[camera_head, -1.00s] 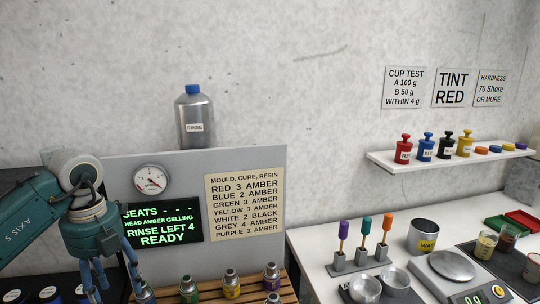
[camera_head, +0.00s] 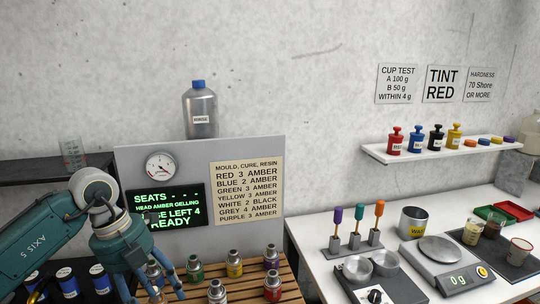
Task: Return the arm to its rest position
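My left arm comes in from the left edge, and my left gripper (camera_head: 148,287) hangs in the lower left, pointing down. Its fingers look spread apart with nothing visibly held between them; the lowest tips are near or past the bottom edge. It overlaps the left end of a wooden slatted rack (camera_head: 247,279) in the picture and partly hides a small bottle (camera_head: 153,271) there. Whether it touches anything cannot be told. My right arm and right gripper are out of view.
Small metal bottles, such as one with a green band (camera_head: 195,269), stand on the rack. The right bench (camera_head: 317,262) holds scales (camera_head: 438,250) and cups.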

